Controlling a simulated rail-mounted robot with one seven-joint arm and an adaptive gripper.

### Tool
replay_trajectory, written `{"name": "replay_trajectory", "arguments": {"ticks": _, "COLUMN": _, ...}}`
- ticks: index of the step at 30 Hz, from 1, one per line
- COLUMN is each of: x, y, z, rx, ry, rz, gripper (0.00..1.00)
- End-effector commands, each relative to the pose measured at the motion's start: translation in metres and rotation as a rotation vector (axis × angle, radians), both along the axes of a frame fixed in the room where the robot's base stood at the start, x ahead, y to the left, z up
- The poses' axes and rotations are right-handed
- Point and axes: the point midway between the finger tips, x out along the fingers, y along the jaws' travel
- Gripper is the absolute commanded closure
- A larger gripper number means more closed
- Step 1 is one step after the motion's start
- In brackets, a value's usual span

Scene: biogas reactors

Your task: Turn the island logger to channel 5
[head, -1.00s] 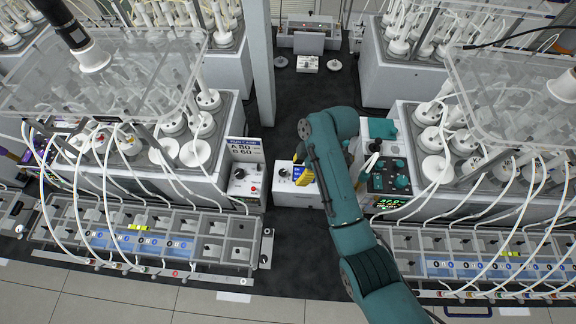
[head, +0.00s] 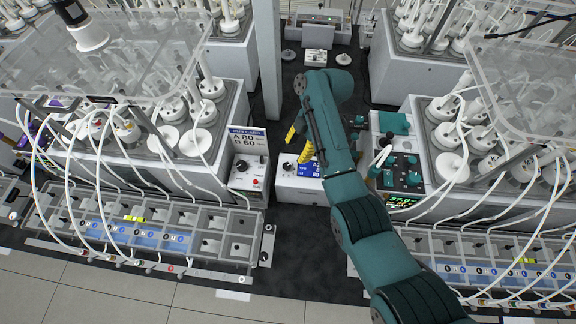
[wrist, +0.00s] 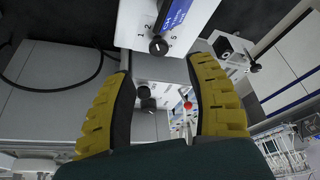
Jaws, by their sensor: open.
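The island logger is a white box (head: 300,189) standing low between the two tank racks. Its black knob (head: 287,166) is on the left of its face, with a blue display to the right, partly hidden by my arm. In the wrist view the logger (wrist: 188,22) is at the top, with its knob (wrist: 158,46) beyond the fingertips and numerals 1, 2 and 5 readable around it.
A white box (head: 247,176) with an A 80 / B 60 sign stands left of the logger. A dark panel (head: 400,172) with teal knobs stands right. Tank racks with looping tubes flank both sides. Dark floor lies clear in front of the logger.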

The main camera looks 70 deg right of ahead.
Motion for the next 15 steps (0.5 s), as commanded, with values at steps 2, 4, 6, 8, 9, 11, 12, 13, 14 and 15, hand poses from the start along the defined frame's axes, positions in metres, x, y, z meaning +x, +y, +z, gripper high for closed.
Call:
{"name": "replay_trajectory", "arguments": {"ticks": 2, "x": 0.006, "y": 0.006, "z": -0.015, "rx": 0.001, "ry": 0.001, "rz": 0.003, "gripper": 0.44}}
{"name": "replay_trajectory", "arguments": {"ticks": 4, "x": 0.010, "y": 0.011, "z": -0.030, "rx": 0.000, "ry": 0.000, "rz": 0.001, "gripper": 0.44}}
{"name": "replay_trajectory", "arguments": {"ticks": 6, "x": 0.014, "y": 0.015, "z": -0.044, "rx": 0.000, "ry": 0.000, "rz": 0.001, "gripper": 0.44}}
{"name": "replay_trajectory", "arguments": {"ticks": 8, "x": 0.017, "y": 0.017, "z": -0.054, "rx": 0.000, "ry": 0.000, "rz": 0.001, "gripper": 0.44}}
{"name": "replay_trajectory", "arguments": {"ticks": 9, "x": 0.019, "y": 0.019, "z": -0.059, "rx": -0.001, "ry": -0.001, "rz": 0.001, "gripper": 0.44}}
{"name": "replay_trajectory", "arguments": {"ticks": 11, "x": 0.020, "y": 0.020, "z": -0.065, "rx": -0.001, "ry": -0.001, "rz": 0.001, "gripper": 0.44}}
{"name": "replay_trajectory", "arguments": {"ticks": 12, "x": 0.021, "y": 0.021, "z": -0.068, "rx": -0.002, "ry": -0.001, "rz": 0.000, "gripper": 0.44}}
{"name": "replay_trajectory", "arguments": {"ticks": 13, "x": 0.021, "y": 0.021, "z": -0.069, "rx": -0.003, "ry": -0.002, "rz": 0.001, "gripper": 0.44}}
{"name": "replay_trajectory", "arguments": {"ticks": 14, "x": 0.021, "y": 0.021, "z": -0.070, "rx": -0.003, "ry": -0.002, "rz": 0.001, "gripper": 0.44}}
{"name": "replay_trajectory", "arguments": {"ticks": 15, "x": 0.022, "y": 0.022, "z": -0.071, "rx": -0.004, "ry": -0.003, "rz": 0.000, "gripper": 0.44}}
